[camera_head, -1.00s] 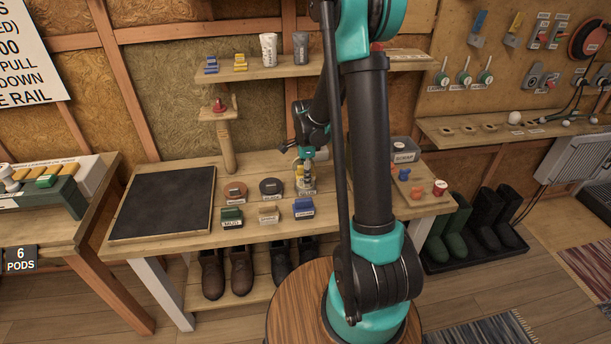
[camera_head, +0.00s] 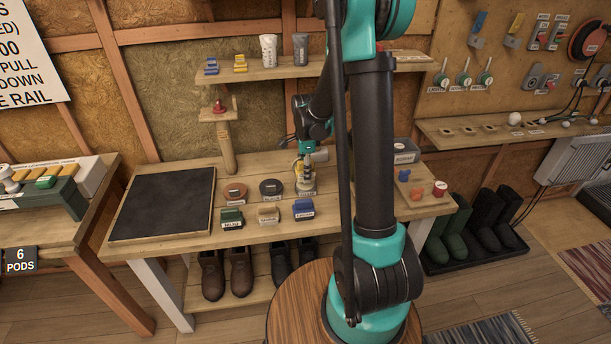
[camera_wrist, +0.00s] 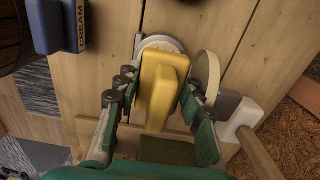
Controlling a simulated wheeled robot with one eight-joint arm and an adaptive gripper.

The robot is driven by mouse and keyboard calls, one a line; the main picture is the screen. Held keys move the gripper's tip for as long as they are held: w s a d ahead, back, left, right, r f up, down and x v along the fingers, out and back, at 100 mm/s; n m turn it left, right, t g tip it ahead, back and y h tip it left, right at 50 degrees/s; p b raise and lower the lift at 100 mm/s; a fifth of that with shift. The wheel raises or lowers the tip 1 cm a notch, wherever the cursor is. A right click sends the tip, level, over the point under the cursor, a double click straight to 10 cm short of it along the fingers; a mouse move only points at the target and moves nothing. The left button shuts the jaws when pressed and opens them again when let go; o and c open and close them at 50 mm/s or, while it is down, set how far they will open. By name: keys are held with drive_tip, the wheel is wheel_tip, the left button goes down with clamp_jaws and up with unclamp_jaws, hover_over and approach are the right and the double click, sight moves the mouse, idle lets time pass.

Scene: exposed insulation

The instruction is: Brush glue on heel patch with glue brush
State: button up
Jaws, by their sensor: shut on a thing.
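My gripper (camera_wrist: 151,110) is shut on a yellow block-shaped handle (camera_wrist: 160,90), which I take to be the glue brush's. Its fingers lie on both sides of the handle. A pale round rim (camera_wrist: 160,44) shows at the handle's far end; in the head view a small pale pot (camera_head: 307,189) stands just under my gripper (camera_head: 304,171). I cannot tell whether the brush end is inside the pot, as its lower part is hidden. I cannot make out the heel patch; brown boots (camera_head: 226,273) stand on the shelf below the bench.
Close by are a cream disc (camera_wrist: 207,75), a white block with a wooden handle (camera_wrist: 243,115) and a blue CREAM box (camera_wrist: 70,25). Round tins (camera_head: 271,187) and small boxes (camera_head: 268,214) stand left of the pot. A dark mat (camera_head: 163,204) covers the bench's left end.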

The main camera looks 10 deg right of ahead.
drive_tip(key=shift+r, duration=2.3)
